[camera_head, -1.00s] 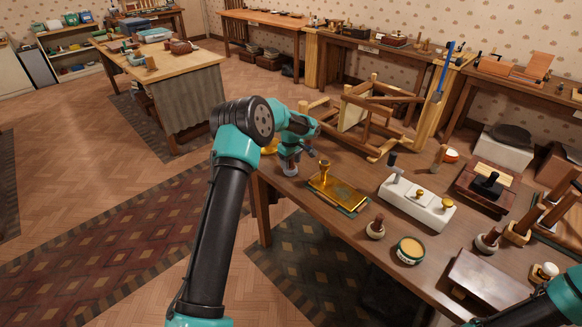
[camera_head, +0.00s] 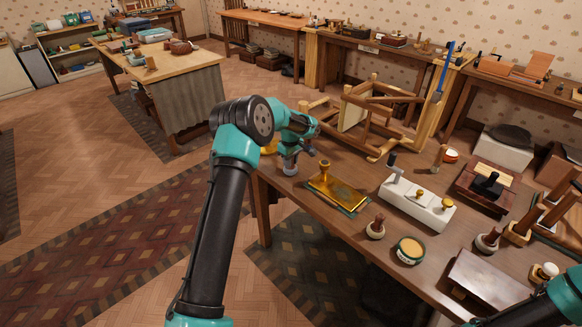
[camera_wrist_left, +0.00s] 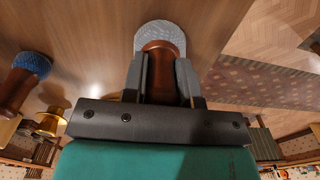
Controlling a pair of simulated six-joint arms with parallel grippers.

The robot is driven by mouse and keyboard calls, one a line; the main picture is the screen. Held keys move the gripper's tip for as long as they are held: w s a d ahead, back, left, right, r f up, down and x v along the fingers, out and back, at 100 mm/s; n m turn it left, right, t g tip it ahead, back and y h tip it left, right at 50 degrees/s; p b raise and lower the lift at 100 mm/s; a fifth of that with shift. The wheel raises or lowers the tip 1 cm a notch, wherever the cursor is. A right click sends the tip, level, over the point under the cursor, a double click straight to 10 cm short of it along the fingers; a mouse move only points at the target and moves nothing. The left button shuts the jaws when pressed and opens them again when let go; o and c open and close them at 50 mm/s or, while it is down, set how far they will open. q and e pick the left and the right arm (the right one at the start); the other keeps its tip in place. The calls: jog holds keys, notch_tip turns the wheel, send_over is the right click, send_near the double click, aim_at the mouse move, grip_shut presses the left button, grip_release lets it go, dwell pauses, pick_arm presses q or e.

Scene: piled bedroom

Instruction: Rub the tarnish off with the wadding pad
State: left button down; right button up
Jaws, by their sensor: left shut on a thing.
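My left gripper (camera_head: 292,155) is shut on the brown handle of a wadding pad (camera_head: 290,169) at the left end of the workbench. In the left wrist view the handle sits between the two fingers (camera_wrist_left: 162,85), and the round grey pad face (camera_wrist_left: 160,35) shows beyond them. A brass plate (camera_head: 345,193) with an upright brass knob lies on a dark green mat just right of the pad, apart from it. Its surface looks gold with duller patches. My right gripper is out of view; only part of my right arm shows at the bottom right.
A wooden frame (camera_head: 372,118) stands behind the plate. A white block with knobs (camera_head: 418,203), a tin of yellow paste (camera_head: 410,250), a small wooden-handled pad (camera_head: 376,228) and a dark box (camera_head: 487,282) are to the right. A blue pad (camera_wrist_left: 33,66) shows in the wrist view.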

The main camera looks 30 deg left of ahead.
pick_arm(q)
jog(key=shift+r, duration=3.3)
jog(key=shift+r, duration=2.55)
jog(key=s+d+f+m, duration=0.1)
jog(key=s+d+m, duration=0.5)
jog(key=d+m, duration=0.3)
jog(key=s+d+f+m, duration=0.1)
jog(key=s+d+m, duration=0.6)
jog(key=d, duration=0.7)
jog(key=shift+s+d+f+m, duration=0.2)
jog(key=shift+d+f+m, duration=0.15)
jog(key=shift+m, duration=0.85)
